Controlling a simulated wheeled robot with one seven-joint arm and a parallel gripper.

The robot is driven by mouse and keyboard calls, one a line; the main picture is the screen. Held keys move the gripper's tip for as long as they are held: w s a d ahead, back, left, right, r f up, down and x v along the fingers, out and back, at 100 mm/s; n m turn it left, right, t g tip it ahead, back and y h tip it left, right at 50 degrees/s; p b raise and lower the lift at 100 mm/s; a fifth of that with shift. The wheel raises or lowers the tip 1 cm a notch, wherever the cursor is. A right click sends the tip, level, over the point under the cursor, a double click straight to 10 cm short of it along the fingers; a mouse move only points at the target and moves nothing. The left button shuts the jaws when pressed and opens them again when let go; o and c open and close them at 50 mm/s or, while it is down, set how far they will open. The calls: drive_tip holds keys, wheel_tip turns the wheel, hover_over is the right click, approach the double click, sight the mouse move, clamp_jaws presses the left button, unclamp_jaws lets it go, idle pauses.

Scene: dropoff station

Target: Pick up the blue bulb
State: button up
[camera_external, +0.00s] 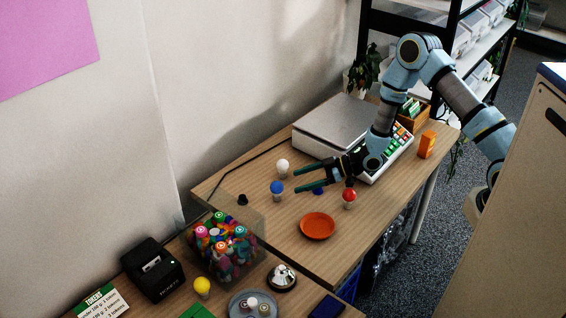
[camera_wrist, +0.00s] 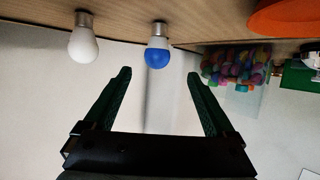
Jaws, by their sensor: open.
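The blue bulb (camera_external: 277,187) stands upright on the wooden table in the external view, just left of my gripper's fingertips. My gripper (camera_external: 302,180) is open and empty, reaching left at about the bulb's height. In the wrist view the picture is upside down. There the blue bulb (camera_wrist: 157,54) appears beyond and between the two green fingertips of my gripper (camera_wrist: 158,76), with its metal base on the table. The fingers are apart from it as far as I can see.
A white bulb (camera_external: 282,166) stands behind the blue one; it also shows in the wrist view (camera_wrist: 83,44). A red bulb (camera_external: 349,198) and an orange dish (camera_external: 318,226) are to the right. A clear box of colourful items (camera_external: 222,245) stands front left. A scale (camera_external: 333,130) is behind.

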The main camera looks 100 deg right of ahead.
sight(282, 184)
drive_tip(key=x, duration=0.3)
drive_tip(key=shift+w+p, duration=0.1)
drive_tip(key=shift+p, duration=0.25)
drive_tip(key=shift+w+d+f+p, duration=0.1)
drive_tip(key=shift+w+p, duration=0.35)
drive_tip(key=shift+w, duration=0.15)
drive_tip(key=p+x, duration=0.2)
drive_tip(key=x, duration=0.2)
drive_tip(key=shift+w+d+f, duration=0.1)
drive_tip(key=shift+d, duration=0.05)
drive_tip(key=c, duration=1.1)
drive_tip(key=shift+c, duration=0.2)
